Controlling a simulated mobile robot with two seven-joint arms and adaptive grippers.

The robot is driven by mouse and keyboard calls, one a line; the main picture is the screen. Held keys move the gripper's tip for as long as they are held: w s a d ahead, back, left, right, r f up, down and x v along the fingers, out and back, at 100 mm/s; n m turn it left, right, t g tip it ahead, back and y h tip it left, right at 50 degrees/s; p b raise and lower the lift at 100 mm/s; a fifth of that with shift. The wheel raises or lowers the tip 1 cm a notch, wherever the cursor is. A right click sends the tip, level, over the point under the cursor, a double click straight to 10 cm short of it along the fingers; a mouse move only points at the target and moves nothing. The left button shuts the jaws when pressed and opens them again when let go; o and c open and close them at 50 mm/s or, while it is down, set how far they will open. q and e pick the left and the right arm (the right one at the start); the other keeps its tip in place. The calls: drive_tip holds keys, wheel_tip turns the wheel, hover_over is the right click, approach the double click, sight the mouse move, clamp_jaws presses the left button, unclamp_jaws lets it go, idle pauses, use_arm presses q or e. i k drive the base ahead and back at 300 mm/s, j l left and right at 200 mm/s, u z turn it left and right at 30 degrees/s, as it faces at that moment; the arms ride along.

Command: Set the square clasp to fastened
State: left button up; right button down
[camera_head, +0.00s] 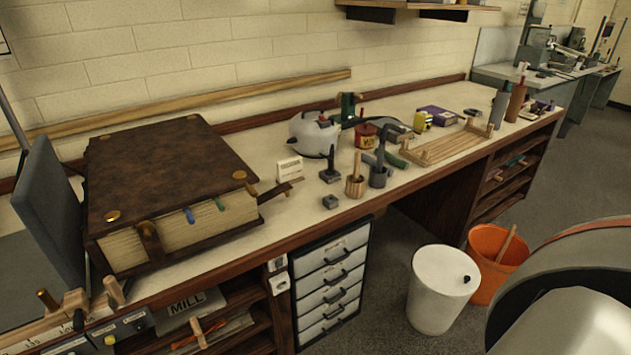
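A large brown leather-bound book (165,165) lies closed on the bench at the left, its page edges facing front. One clasp strap (149,238) at the front left lies down against the page edges. Another strap (274,193) at the front right sticks outward, clear of the cover, with a small end piece. Which clasp is the square one is too small to tell. Blue and green tabs stick out between the pages. Neither of my grippers is in view.
A small card (290,169), a white kettle (313,134), dark tools and a wooden rack (445,143) stand on the bench right of the book. A dark upright panel (48,212) stands left of it. A white bin (440,288) and an orange bucket (495,263) stand on the floor.

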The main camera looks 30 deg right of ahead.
sight(285, 187)
drive_tip(key=i+l+z, duration=0.15)
drive_tip(key=l, duration=0.25)
drive_tip(key=i+l+z, duration=0.2)
drive_tip(key=l, duration=0.15)
drive_tip(key=l+z, duration=0.15)
drive_tip(key=l, duration=0.2)
drive_tip(key=i, duration=0.05)
